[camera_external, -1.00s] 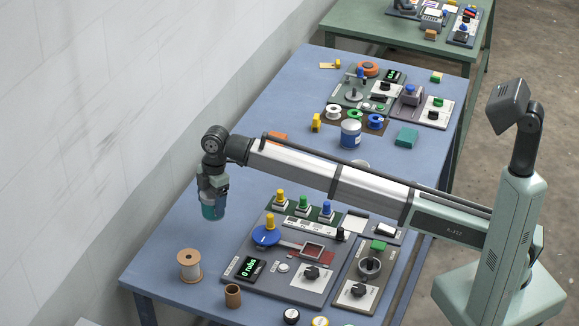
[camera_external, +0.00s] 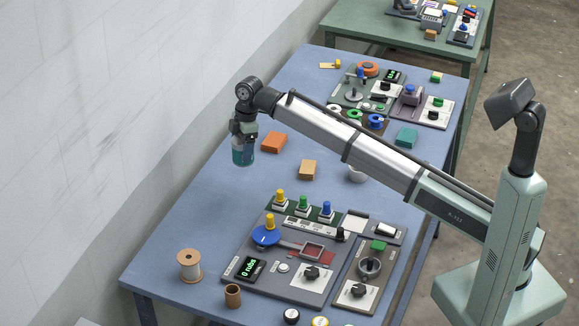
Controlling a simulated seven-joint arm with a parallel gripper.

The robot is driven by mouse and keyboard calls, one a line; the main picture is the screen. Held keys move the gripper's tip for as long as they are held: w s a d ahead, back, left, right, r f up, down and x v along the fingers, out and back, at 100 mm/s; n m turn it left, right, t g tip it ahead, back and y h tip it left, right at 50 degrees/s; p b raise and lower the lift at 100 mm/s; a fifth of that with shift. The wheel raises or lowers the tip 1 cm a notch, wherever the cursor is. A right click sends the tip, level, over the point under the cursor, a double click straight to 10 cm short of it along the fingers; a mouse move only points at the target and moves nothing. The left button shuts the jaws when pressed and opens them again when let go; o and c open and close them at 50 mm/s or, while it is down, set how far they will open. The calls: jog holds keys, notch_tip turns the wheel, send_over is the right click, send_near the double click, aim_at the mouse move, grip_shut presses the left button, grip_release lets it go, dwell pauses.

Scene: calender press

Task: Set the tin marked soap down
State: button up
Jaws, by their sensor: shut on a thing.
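My gripper (camera_external: 243,130) is at the left end of my arm, pointing down, shut on a teal tin (camera_external: 243,154). I take this tin for the soap tin, but its marking is too small to read. The tin hangs upright over the left part of the blue table, left of the orange block. Its height above the table is hard to judge.
An orange block (camera_external: 274,142), a tan block (camera_external: 308,169) and a white bowl (camera_external: 357,174) stand on the blue table (camera_external: 190,215). A control panel (camera_external: 290,262) with buttons lies in front, a spool (camera_external: 189,265) at front left. The table's left strip is clear.

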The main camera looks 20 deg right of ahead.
jog(key=shift+d+f+m, duration=0.1)
jog(key=shift+f+m, duration=0.05)
jog(key=shift+m, duration=0.25)
notch_tip(320, 180, down, 10)
jog(key=shift+r, duration=0.15)
dwell(0.4)
jog(key=o, duration=1.2)
jog(key=r, duration=0.4)
jog(key=d+r, duration=0.1)
jog(key=r, duration=0.7)
jog(key=shift+d, duration=0.35)
